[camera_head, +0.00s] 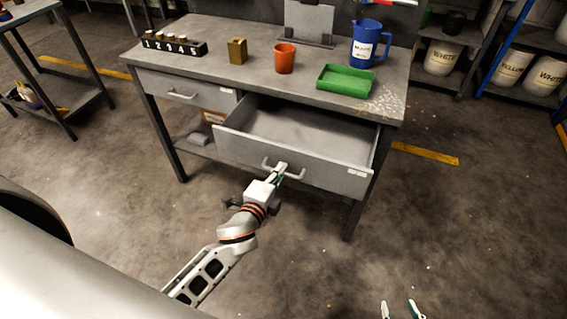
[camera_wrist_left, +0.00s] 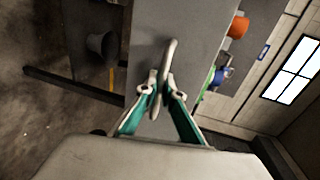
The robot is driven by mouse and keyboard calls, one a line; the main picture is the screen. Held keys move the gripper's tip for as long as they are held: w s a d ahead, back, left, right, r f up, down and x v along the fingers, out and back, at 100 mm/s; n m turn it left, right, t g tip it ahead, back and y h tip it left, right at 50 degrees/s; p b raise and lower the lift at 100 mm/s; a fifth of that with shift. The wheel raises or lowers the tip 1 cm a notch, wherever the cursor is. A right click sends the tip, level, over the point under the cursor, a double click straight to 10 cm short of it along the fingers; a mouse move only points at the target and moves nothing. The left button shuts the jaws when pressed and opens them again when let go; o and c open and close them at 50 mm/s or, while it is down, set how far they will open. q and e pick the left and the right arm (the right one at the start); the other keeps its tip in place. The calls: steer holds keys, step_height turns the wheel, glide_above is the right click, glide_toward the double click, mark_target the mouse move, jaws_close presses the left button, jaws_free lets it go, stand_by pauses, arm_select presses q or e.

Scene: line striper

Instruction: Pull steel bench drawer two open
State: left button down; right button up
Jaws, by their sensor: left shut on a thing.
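The grey steel bench (camera_head: 225,60) has two drawers side by side. The right drawer (camera_head: 325,178) stands pulled well out, and its visible inside looks empty. My left gripper (camera_head: 279,172) is shut on the pale bar handle (camera_head: 298,177) at the middle of this drawer's front. In the left wrist view, the fingers (camera_wrist_left: 162,88) close around the handle (camera_wrist_left: 169,55) against the grey drawer front (camera_wrist_left: 195,30). The left drawer (camera_head: 185,90) is shut. My right gripper (camera_head: 400,309) shows only its two fingertips, apart and empty, at the bottom edge.
On the bench top stand a numbered black rack (camera_head: 175,46), a brass block (camera_head: 237,51), an orange cup (camera_head: 285,58), a green tray (camera_head: 345,80) and a blue jug (camera_head: 368,44). Bench legs flank the drawers. The floor (camera_head: 470,220) at right is clear.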

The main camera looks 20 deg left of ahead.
arm_select(q)
steer(key=shift+s, duration=0.3)
steer(key=c, duration=2.5)
jaws_free()
steer(key=v, duration=1.2)
